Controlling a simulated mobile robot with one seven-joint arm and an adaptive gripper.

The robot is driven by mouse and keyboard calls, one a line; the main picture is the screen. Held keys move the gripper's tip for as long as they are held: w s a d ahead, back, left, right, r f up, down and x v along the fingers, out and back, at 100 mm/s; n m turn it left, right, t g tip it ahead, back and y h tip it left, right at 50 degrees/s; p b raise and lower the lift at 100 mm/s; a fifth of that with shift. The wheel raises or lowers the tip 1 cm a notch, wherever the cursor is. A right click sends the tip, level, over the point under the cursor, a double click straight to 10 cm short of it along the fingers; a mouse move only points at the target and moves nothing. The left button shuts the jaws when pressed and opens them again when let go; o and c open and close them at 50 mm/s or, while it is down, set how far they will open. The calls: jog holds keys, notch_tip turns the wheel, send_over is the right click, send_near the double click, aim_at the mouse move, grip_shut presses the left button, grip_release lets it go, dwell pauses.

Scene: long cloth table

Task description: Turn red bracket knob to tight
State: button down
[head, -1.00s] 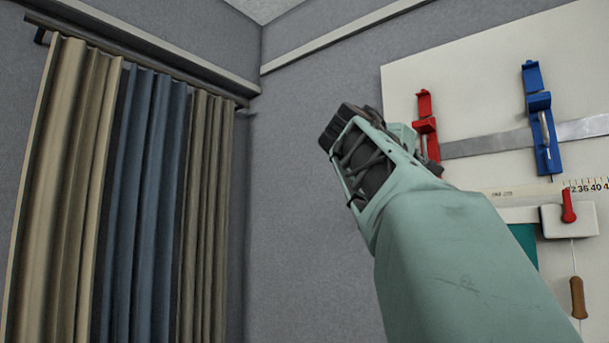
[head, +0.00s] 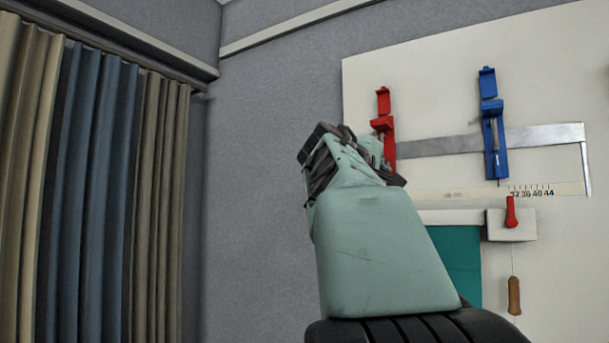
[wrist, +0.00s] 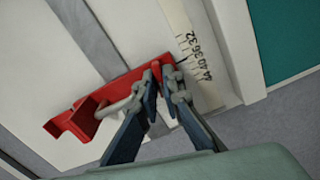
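The red bracket (head: 383,124) is fixed upright on the white wall board, over a grey metal strip. In the wrist view the red bracket (wrist: 85,117) runs diagonally, with a pale grey rod-like knob (wrist: 116,106) along its face, partly behind one finger. My gripper (wrist: 158,70) is in front of the bracket's lower end, its fingertips close together with a narrow gap. Whether they touch or pinch the knob is hidden. In the head view my gripper is left of and just below the bracket, its fingertips hidden behind my wrist.
A blue bracket (head: 492,130) is to the right on the same metal strip (head: 545,138). Below are a number scale (head: 460,194), a white box with a red lever (head: 511,213), a hanging wooden handle (head: 514,296) and a teal panel (head: 461,262). Curtains (head: 95,190) hang left.

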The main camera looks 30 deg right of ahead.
jog(key=shift+f+m, duration=0.1)
jog(key=shift+m, duration=0.2)
jog(key=shift+m+b, duration=3)
jog(key=shift+m, duration=4.3)
jog(key=c, duration=2.4)
grip_release()
jog(key=shift+a, duration=0.1)
